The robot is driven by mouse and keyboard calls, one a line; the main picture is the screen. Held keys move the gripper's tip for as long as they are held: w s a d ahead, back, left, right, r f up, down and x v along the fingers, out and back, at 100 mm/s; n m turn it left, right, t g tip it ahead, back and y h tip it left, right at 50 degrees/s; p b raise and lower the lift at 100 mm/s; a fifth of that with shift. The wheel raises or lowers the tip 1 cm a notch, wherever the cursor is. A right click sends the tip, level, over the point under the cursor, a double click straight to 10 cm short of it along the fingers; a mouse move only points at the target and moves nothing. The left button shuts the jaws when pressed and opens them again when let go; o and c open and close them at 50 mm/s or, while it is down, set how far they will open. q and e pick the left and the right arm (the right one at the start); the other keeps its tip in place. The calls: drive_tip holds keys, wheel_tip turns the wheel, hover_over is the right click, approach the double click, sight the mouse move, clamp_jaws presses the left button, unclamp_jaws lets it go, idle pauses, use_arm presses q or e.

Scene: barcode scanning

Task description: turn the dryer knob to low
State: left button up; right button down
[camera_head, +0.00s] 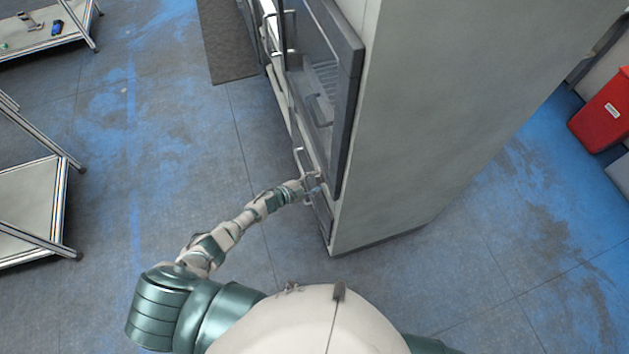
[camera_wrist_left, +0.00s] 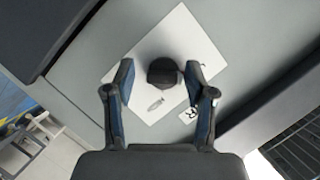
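The dryer (camera_head: 440,110) is a tall grey cabinet with a dark glass door (camera_head: 325,85) at its front. In the left wrist view, a round black knob (camera_wrist_left: 163,72) sits on a white plate (camera_wrist_left: 190,45) on the grey panel. My left gripper (camera_wrist_left: 158,80) is open, with one finger on each side of the knob; I cannot tell whether they touch it. In the head view this gripper (camera_head: 312,187) is at the lower front of the cabinet, and the knob is not visible there. My right gripper is not in view.
Metal shelf carts (camera_head: 35,205) stand at the left, one with small items on it. A red bin (camera_head: 604,112) stands at the far right. A dark mat (camera_head: 226,40) lies at the top. The floor left of the cabinet is clear.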

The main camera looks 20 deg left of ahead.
use_arm(q)
drive_tip(key=shift+w+r, duration=0.1)
drive_tip(key=shift+w, duration=0.05)
drive_tip(key=v, duration=1.2)
idle(0.3)
drive_tip(key=s+a+f+n+g+y, duration=0.1)
drive_tip(key=s+a+f+n+y, duration=0.2)
drive_tip(key=f, duration=0.4)
drive_tip(key=s+a+f+n+y, duration=0.1)
drive_tip(key=s+f+n+y, duration=0.15)
drive_tip(key=s+f, duration=0.35)
drive_tip(key=s+a+f+n+g+y, duration=0.1)
drive_tip(key=s+a+f+n+y, duration=0.15)
drive_tip(key=f, duration=0.55)
drive_tip(key=s+d+f+n+g, duration=0.1)
drive_tip(key=s+f, duration=0.3)
drive_tip(key=s, duration=0.7)
drive_tip(key=s+d+f+n+g+y, duration=0.1)
drive_tip(key=s+d+f+n+g, duration=0.1)
drive_tip(key=s, duration=0.8)
drive_tip(key=s+d+f+n+g, duration=0.2)
drive_tip(key=s+f+g, duration=0.3)
drive_tip(key=s, duration=0.6)
wheel_tip(320, 180, down, 2)
drive_tip(key=shift+s+d+f+n+y, duration=0.2)
drive_tip(key=shift+s+n+y, duration=0.15)
drive_tip(key=shift+n, duration=0.55)
